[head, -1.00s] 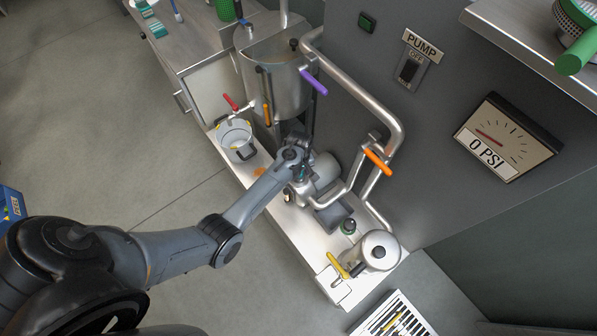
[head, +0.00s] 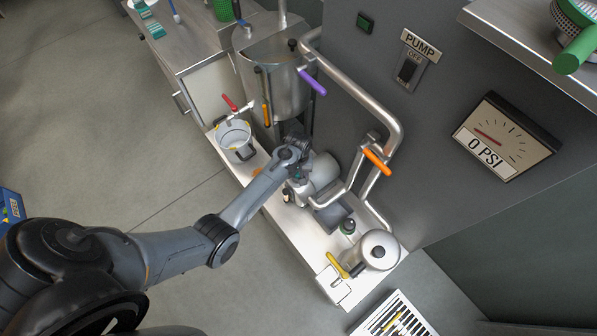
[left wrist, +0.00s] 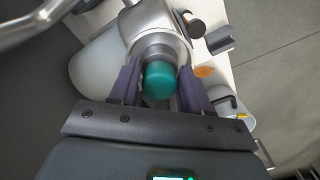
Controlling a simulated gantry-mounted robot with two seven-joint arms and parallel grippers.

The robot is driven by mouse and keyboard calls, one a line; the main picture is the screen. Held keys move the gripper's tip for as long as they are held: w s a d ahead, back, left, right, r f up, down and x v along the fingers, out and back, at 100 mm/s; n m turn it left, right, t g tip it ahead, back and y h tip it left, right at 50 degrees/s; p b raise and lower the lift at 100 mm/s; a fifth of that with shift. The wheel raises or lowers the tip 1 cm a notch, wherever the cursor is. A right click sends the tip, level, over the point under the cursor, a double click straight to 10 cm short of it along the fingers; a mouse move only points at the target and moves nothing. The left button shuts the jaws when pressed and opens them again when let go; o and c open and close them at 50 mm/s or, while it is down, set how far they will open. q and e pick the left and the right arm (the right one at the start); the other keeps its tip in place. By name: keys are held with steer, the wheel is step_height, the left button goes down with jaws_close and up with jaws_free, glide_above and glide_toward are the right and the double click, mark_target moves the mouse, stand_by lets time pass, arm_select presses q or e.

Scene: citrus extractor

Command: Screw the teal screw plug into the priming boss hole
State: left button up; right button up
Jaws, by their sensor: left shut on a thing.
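The teal screw plug (left wrist: 159,80) shows in the left wrist view between the two fingers of my left gripper (left wrist: 158,88), which is shut on it. The plug's far end meets a round metal collar (left wrist: 158,48) on the pump body, which I take for the priming boss. The hole itself is hidden behind the plug, and I cannot tell how deep the plug sits. In the head view my left gripper (head: 297,184) is at the grey pump, and its fingers and the plug are mostly hidden by the arm. My right gripper is not in view.
The pump (head: 322,172) stands on a white base (head: 290,226). A steel tank (head: 272,75) and a bucket (head: 234,137) stand behind it, and a lidded canister (head: 380,250) stands at the front. Pipes with an orange handle (head: 377,160) rise on the right. The gauge (head: 505,137) reads 0 PSI.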

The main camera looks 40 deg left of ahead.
arm_select(q)
steer(key=m, duration=0.6)
steer(key=shift+a, duration=0.1)
steer(key=o, duration=0.4)
steer(key=shift+s, duration=0.1)
steer(key=n, duration=0.7)
steer(key=shift+d+n, duration=0.2)
steer(key=shift+n, duration=0.1)
steer(key=n, duration=0.4)
steer(key=shift+n, duration=0.3)
